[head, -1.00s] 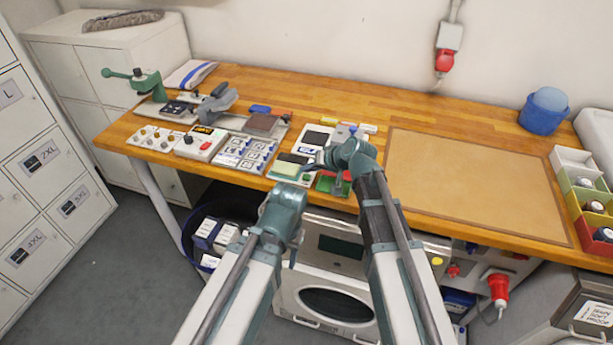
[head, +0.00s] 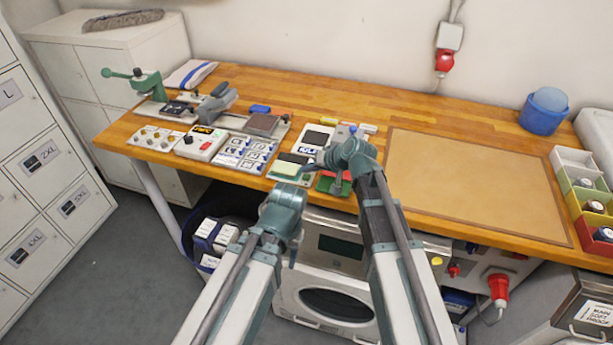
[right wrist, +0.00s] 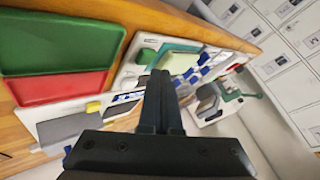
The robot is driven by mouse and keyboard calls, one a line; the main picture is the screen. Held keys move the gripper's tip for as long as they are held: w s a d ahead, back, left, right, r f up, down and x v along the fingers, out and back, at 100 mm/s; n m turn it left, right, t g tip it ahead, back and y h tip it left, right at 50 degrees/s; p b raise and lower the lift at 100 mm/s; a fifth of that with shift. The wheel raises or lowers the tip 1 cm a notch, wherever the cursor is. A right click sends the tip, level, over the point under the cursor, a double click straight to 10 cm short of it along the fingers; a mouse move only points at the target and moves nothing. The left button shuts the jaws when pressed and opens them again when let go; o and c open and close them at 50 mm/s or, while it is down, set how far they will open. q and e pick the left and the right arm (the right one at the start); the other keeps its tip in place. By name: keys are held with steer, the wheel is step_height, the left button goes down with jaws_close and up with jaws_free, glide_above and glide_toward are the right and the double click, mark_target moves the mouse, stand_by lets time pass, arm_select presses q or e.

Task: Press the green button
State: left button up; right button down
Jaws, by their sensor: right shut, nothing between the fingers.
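A small green patch (right wrist: 145,57), which looks like the green button, shows in the right wrist view on a white device (right wrist: 127,72) beside a pale green pad (right wrist: 180,46). My right gripper (right wrist: 161,75) is shut and empty, its fingertips close to this patch. I cannot tell whether they touch. In the head view my right gripper (head: 312,168) is over the bench's front part, near the pale green pad (head: 287,168), and hides part of the device. My left arm stands in front of the bench; its fingers do not show.
Green (right wrist: 55,40) and red (right wrist: 60,86) trays lie close beside the gripper. A panel with several blue-marked keys (head: 246,152) and a box with a red button (head: 201,142) stand to the left. A tan mat (head: 475,185) lies bare on the right.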

mark_target(309, 178)
steer(key=shift+f, duration=0.15)
steer(key=shift+f+b, duration=0.25)
steer(key=shift+b, duration=0.1)
steer(key=shift+f+b, duration=0.5)
stand_by(0.5)
steer(key=shift+r, duration=0.1)
steer(key=shift+r+p, duration=0.85)
steer(key=shift+p, duration=0.05)
step_height(309, 178, up, 5)
steer(key=p, duration=0.5)
